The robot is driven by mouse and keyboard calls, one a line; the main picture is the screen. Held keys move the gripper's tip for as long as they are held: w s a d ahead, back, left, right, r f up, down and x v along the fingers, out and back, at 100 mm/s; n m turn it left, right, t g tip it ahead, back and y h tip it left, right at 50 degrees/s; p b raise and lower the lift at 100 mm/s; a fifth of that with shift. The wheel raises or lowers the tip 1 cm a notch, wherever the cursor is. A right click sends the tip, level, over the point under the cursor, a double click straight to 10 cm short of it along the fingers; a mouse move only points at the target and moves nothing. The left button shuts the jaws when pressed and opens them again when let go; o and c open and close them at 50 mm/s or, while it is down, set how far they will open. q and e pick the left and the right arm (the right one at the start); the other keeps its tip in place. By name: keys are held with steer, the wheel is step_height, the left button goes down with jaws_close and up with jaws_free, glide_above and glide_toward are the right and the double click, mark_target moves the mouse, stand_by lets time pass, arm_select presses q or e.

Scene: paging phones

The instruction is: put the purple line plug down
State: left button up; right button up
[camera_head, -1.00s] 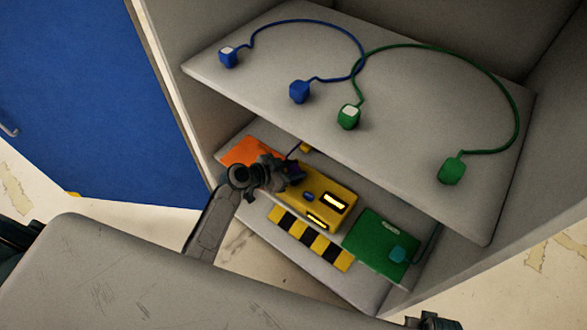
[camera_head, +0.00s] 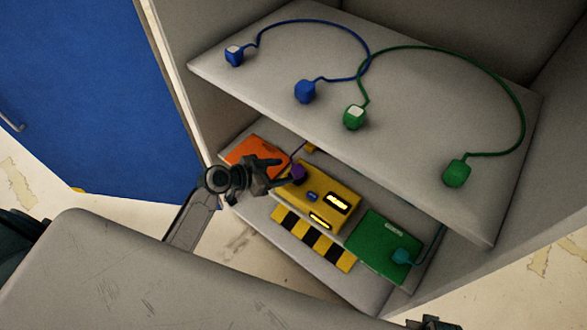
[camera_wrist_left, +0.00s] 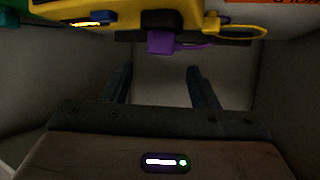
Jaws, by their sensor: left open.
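The purple line plug (camera_head: 298,171) is at the left end of the yellow phone unit (camera_head: 325,203) on the lower shelf. In the left wrist view the purple plug (camera_wrist_left: 161,43) sits against a black part of the yellow unit (camera_wrist_left: 130,14), its purple cord running right. Whether it is seated in a socket is unclear. My left gripper (camera_head: 283,175) is open and empty, just left of the plug. In the left wrist view its two fingers (camera_wrist_left: 160,78) are apart, with the plug beyond their tips. A dark part at the bottom edge (camera_head: 430,322) may be my right gripper.
An orange unit (camera_head: 258,157) and a green unit (camera_head: 383,247) flank the yellow one. A teal plug (camera_head: 401,256) is on the green unit. The upper shelf (camera_head: 440,95) overhangs them, holding blue and green cords with plugs. A black-and-yellow striped strip (camera_head: 312,238) lies in front.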

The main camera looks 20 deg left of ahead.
arm_select(q)
steer(key=s+a+f+n+g+y, duration=0.3)
steer(key=s+f, duration=0.5)
steer(key=s, duration=0.4)
steer(key=s+a+f+n+g+y, duration=0.4)
steer(key=s+f, duration=0.4)
steer(key=s, duration=0.5)
steer(key=shift+a+f+n+y, duration=0.35)
steer(key=shift+a+n+y, duration=0.15)
steer(key=shift+y, duration=0.7)
arm_select(e)
steer(key=shift+w+r, duration=0.45)
steer(key=shift+r, duration=0.35)
steer(key=shift+s, duration=0.1)
steer(key=shift+s+f, duration=0.2)
steer(key=shift+s, duration=0.3)
steer(key=shift+w, duration=0.15)
steer(key=shift+w+r, duration=0.2)
steer(key=shift+w, duration=0.3)
